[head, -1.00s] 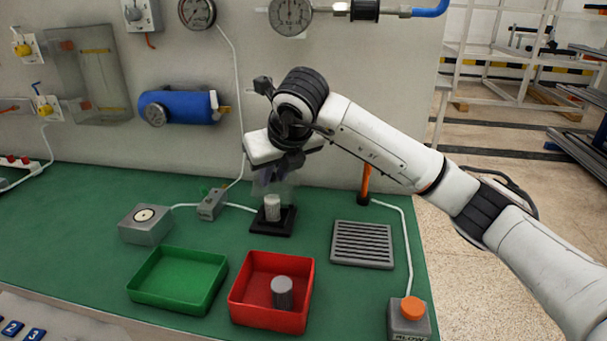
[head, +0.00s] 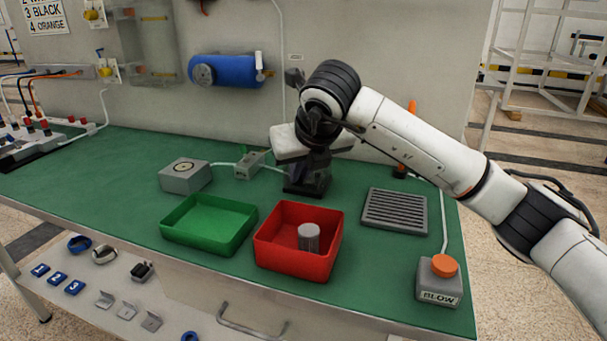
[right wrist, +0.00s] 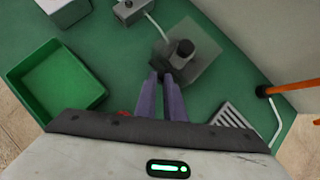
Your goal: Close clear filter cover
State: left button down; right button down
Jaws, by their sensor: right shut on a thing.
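The clear filter cover (right wrist: 203,57) shows in the right wrist view as a see-through grey square. A dark round piece (right wrist: 184,47) shows within its outline. My right gripper (right wrist: 164,76) is shut on a dark part at the cover's near-left edge. In the head view my right gripper (head: 315,158) is low, just above the black filter base (head: 303,190). The hand hides most of the cover there, and I cannot tell whether it lies fully flat. The white cylinder on the base is hidden. My left gripper is not in view.
A red bin (head: 290,259) holding a grey cylinder (head: 309,237) and a green bin (head: 215,243) stand in front. A grey block (head: 186,181) is left of the base. A slotted grille (head: 394,211) and an orange-button BLOW box (head: 440,284) are right.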

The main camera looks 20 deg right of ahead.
aim_at(300, 184)
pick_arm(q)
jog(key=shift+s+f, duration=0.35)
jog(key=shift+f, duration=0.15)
pick_arm(e)
jog(key=f, duration=0.3)
jog(key=shift+s+a+f+g, duration=0.15)
jog(key=shift+s+a+g, duration=0.05)
jog(key=shift+s+g, duration=0.15)
jog(key=c, duration=1.8)
grip_release()
jog(key=shift+c, duration=0.2)
jog(key=shift+o, duration=1.1)
jog(key=shift+w+a+f, duration=0.1)
jog(key=shift+w+f, duration=0.35)
jog(key=shift+w, duration=0.1)
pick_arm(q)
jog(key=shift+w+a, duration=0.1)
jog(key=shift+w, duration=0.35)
pick_arm(e)
jog(key=shift+s+d+r, duration=0.1)
jog(key=shift+d+r, duration=0.1)
jog(key=shift+r, duration=0.3)
jog(key=shift+s+r, duration=0.15)
jog(key=shift+r, duration=0.15)
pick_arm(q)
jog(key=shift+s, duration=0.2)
pick_arm(e)
jog(key=v, duration=0.9)
jog(key=shift+s, duration=0.25)
